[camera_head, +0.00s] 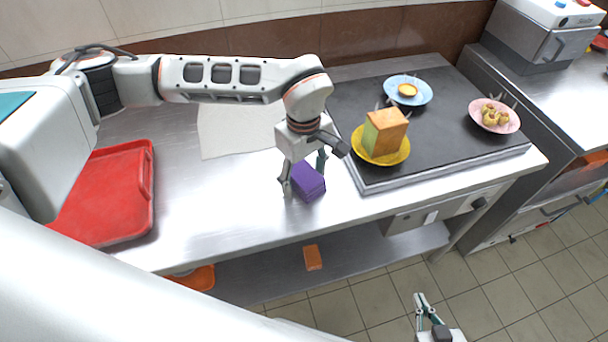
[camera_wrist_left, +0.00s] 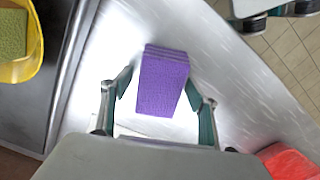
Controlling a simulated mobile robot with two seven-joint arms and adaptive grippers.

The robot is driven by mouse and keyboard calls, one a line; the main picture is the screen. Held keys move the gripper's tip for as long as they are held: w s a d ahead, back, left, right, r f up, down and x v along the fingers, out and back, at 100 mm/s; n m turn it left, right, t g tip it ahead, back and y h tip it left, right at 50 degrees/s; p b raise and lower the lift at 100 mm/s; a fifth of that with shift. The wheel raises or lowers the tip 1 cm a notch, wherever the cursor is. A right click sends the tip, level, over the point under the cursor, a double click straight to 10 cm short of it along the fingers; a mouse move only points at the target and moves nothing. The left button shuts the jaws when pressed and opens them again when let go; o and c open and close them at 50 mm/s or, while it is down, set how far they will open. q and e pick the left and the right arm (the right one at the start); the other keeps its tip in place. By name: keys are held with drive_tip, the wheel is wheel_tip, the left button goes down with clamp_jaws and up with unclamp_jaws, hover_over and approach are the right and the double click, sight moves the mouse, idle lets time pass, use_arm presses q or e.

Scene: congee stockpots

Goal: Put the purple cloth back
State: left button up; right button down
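The purple cloth (camera_head: 309,182), a small folded block, lies on the steel counter in front of the white sheet and left of the dark griddle. My left gripper (camera_head: 304,180) points down over it, with one finger on each side. In the left wrist view the purple cloth (camera_wrist_left: 162,82) sits between the spread fingers of my left gripper (camera_wrist_left: 157,90), with gaps visible on both sides. I cannot tell its exact height over the cloth. My right gripper (camera_head: 428,308) is low at the bottom of the head view, away from the counter; its opening is unclear.
A white sheet (camera_head: 225,140) lies behind the cloth. A red tray (camera_head: 112,215) is at the left. The griddle (camera_head: 440,140) holds a yellow plate (camera_head: 400,157) with a block, a blue plate (camera_head: 425,88) and a pink plate (camera_head: 513,124). An orange block (camera_head: 313,258) lies on the lower shelf.

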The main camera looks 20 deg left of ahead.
sight(304, 174)
use_arm(q)
wheel_tip(304, 174, up, 12)
drive_tip(key=shift+r, duration=0.2)
idle(0.6)
idle(0.4)
